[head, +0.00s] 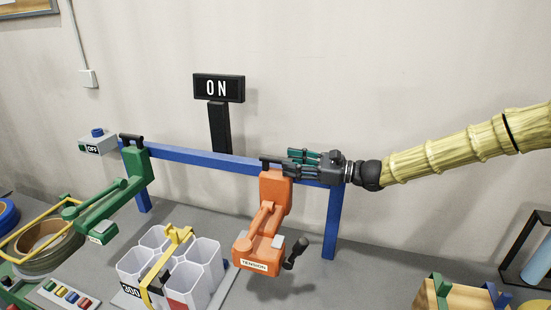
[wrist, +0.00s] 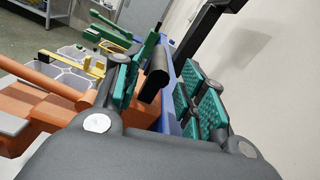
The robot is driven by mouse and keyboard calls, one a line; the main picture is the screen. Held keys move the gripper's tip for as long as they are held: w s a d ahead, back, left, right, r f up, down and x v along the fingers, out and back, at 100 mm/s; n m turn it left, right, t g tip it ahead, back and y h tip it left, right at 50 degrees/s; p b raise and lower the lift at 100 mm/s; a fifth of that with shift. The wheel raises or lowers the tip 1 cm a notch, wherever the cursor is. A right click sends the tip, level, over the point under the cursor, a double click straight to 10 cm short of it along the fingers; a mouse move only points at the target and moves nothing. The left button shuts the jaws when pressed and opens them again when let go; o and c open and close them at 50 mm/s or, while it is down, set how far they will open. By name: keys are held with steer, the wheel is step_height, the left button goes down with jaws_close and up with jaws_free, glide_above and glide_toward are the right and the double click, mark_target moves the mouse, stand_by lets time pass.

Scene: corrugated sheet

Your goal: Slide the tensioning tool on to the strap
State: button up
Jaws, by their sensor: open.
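The orange tensioning tool (head: 270,195), labelled TENSION, hangs on the blue rail (head: 220,161). Its black top handle (head: 272,160) sits at the rail; a black crank is at its lower right. My gripper (head: 292,161) reaches in from the right at handle height. In the wrist view my gripper (wrist: 172,82) is open, its teal-padded fingers either side of the black handle (wrist: 155,72), apart from it as far as I can tell. The yellow strap (head: 152,287) goes around a bundle of white hexagonal tubes (head: 200,260) on the bench, left of the tool.
A green tool (head: 110,205) hangs on the rail's left end. An ON sign (head: 219,88) stands behind the rail and an OFF box (head: 98,145) is at the left. A wooden crate (head: 460,297) and a black frame are at the right. Grey bench between is clear.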

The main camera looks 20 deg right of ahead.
mark_target(275, 160)
steer(key=shift+p+x, duration=0.75)
steer(key=shift+x, duration=2.1)
steer(key=shift+c, duration=0.5)
jaws_close()
